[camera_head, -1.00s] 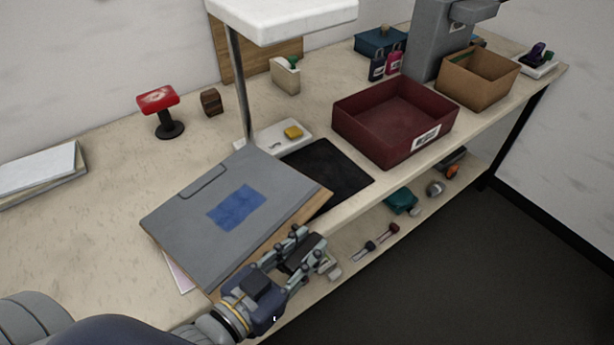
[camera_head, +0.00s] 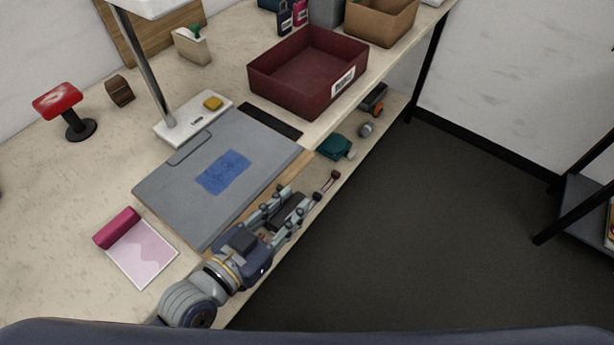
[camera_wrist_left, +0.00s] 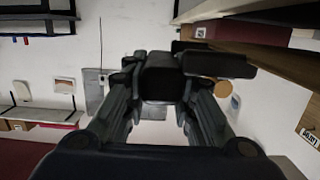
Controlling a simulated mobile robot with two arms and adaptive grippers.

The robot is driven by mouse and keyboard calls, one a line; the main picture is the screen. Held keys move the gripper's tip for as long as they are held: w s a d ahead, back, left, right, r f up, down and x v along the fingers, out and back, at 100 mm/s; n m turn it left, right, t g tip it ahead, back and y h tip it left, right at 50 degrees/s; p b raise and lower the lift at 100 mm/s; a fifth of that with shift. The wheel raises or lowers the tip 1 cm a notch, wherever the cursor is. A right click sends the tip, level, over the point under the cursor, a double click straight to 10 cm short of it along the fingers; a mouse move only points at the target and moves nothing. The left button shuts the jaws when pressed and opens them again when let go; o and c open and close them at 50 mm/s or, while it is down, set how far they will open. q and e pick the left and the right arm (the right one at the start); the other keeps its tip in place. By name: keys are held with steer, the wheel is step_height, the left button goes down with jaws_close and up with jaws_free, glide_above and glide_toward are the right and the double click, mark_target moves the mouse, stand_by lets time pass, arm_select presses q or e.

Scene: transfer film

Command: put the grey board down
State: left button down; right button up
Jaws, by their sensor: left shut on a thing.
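The grey board (camera_head: 192,197), with a blue patch and a tan strip along its near edge, lies about level over the bench top in the head view. I cannot tell whether it touches the bench. It covers most of a black mat (camera_head: 271,121). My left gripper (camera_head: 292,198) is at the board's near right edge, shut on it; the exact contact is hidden. In the left wrist view the fingers (camera_wrist_left: 165,85) surround a dark block, and the board cannot be made out. My right gripper is not in view.
A white stand base (camera_head: 190,122) with a yellow block is close behind the board. A dark red tray (camera_head: 281,97) stands to the right. A pink-and-white sheet (camera_head: 143,255) with a magenta roll lies at left front. A lower shelf holds a teal item (camera_head: 334,147).

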arm_select(q)
steer(key=w+d+f+p, duration=0.2)
steer(key=w+d+f, duration=0.1)
steer(key=w, duration=0.6)
steer(key=shift+d+f, duration=0.4)
steer(key=shift+f, duration=0.2)
steer(key=c, duration=1.3)
jaws_free()
steer(key=shift+f, duration=0.1)
steer(key=shift+s, duration=0.1)
